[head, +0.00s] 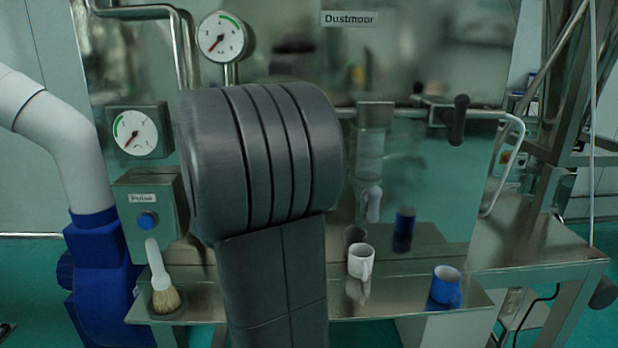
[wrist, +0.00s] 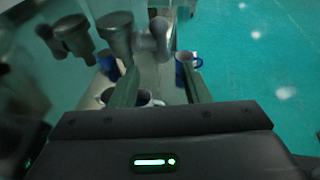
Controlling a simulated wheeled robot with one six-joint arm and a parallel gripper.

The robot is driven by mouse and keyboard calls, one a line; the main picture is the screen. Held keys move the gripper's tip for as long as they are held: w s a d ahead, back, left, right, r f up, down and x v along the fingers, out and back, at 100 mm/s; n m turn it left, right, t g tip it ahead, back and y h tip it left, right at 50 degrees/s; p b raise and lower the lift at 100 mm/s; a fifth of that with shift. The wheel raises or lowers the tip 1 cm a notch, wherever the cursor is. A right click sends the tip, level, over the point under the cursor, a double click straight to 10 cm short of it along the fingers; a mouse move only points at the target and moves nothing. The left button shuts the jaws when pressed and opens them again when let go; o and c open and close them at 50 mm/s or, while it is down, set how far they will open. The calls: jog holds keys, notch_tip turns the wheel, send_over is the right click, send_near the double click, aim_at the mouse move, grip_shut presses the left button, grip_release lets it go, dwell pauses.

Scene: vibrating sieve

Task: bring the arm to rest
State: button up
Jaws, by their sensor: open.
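My gripper (wrist: 158,76) is open in the wrist view, its two fingers spread over the steel shelf with nothing held between them. A white mug (wrist: 146,98) shows between and below the fingers, partly hidden by the left finger and the gripper body. A blue mug (wrist: 185,66) stands beyond the right finger. In the head view my dark arm fills the middle and hides my gripper. There the white mug (head: 360,262) and the blue mug (head: 447,286) stand upright on the shelf (head: 400,300), right of my arm.
A brush (head: 163,284) stands at the shelf's left end, below a box with a blue button (head: 148,221). Two gauges (head: 221,37) are mounted above. The shiny machine front (head: 420,200) behind the shelf mirrors the mugs. A black-knobbed lever (head: 459,120) sticks out upper right.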

aim_at(374, 204)
jog(key=p+x, duration=0.1)
jog(key=x, duration=1.2)
jog(key=shift+p, duration=0.3)
